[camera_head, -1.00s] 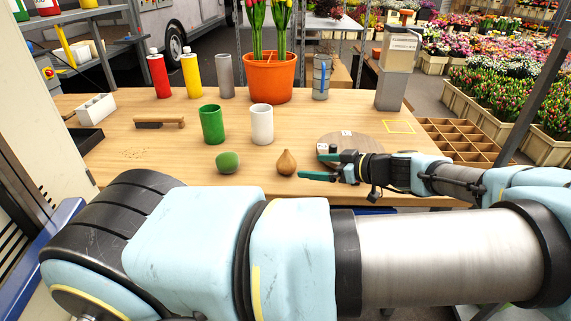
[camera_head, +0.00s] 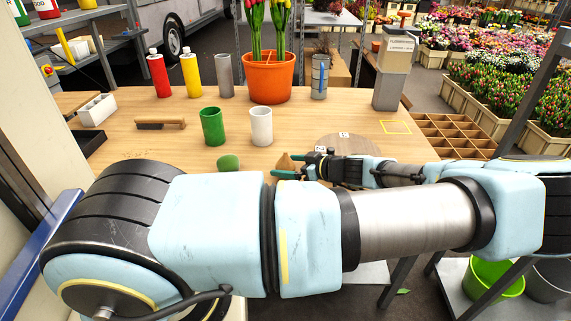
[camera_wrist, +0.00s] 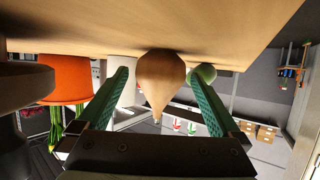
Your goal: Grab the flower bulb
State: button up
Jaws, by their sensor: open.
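The flower bulb (camera_head: 284,160) is brown and pear-shaped, standing on the wooden table near its front edge. In the head view my arm and fingers hide its lower part. In the wrist view, which is upside down, the bulb (camera_wrist: 160,76) shows whole, in the gap between my two green fingers. My gripper (camera_head: 289,166) is open, level with the bulb, with one finger on each side of it. In the wrist view the gripper (camera_wrist: 161,88) shows a gap between each finger and the bulb. How deep the bulb sits between the fingers is hard to tell.
A green ball (camera_head: 228,163) lies just left of the bulb. A green cup (camera_head: 212,127) and a white cup (camera_head: 261,126) stand behind. An orange tulip pot (camera_head: 268,78) stands at the back.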

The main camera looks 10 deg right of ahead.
jog(key=shift+c, duration=0.2)
jog(key=c, duration=1.3)
jog(key=shift+r, duration=0.15)
